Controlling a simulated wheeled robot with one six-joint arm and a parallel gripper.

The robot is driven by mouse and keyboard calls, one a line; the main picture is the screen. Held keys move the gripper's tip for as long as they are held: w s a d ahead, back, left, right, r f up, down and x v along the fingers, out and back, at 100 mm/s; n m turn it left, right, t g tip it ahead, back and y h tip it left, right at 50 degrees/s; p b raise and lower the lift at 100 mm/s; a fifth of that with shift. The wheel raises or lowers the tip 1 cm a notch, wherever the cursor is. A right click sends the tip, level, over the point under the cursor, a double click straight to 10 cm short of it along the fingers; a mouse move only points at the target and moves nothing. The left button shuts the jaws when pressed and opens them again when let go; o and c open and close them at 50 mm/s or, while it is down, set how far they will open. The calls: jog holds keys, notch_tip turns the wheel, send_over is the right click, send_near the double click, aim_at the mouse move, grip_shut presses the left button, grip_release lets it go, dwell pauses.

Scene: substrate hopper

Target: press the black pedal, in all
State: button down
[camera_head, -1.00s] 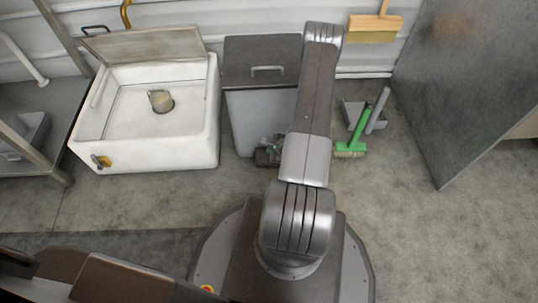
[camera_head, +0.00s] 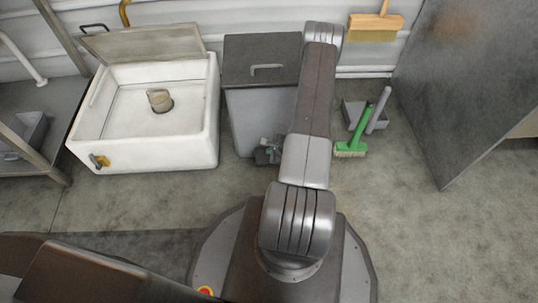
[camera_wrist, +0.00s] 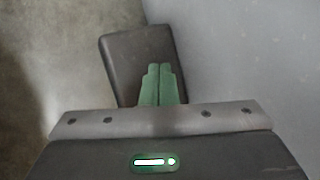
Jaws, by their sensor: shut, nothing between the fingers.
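The black pedal (camera_wrist: 141,58) is a dark, rounded rectangular plate in the wrist view, beside a grey wall. In the camera_head view the dark pedal (camera_head: 263,157) sits low at the front of the grey bin, partly hidden by my gripper (camera_head: 271,146). In the wrist view my gripper (camera_wrist: 160,72) has its green fingers shut together and empty. The fingertips overlap the pedal's middle and hide part of it; I cannot tell whether they touch it.
The grey bin (camera_head: 255,115) has its dark lid (camera_head: 262,52) down. A white basin (camera_head: 165,153) with a raised lid stands left. A green-handled brush (camera_head: 357,133) and a grey dustpan (camera_head: 353,112) are right of my arm. A metal panel (camera_head: 450,80) stands further right. The floor in front is clear.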

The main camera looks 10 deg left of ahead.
jog(key=shift+f+b, duration=0.8)
jog(key=shift+f, duration=0.85)
dwell(1.0)
dwell(0.4)
jog(key=shift+r+p, duration=0.65)
jog(key=shift+r, duration=1.4)
jog(key=shift+r+p, duration=0.9)
jog(key=shift+r, duration=1.6)
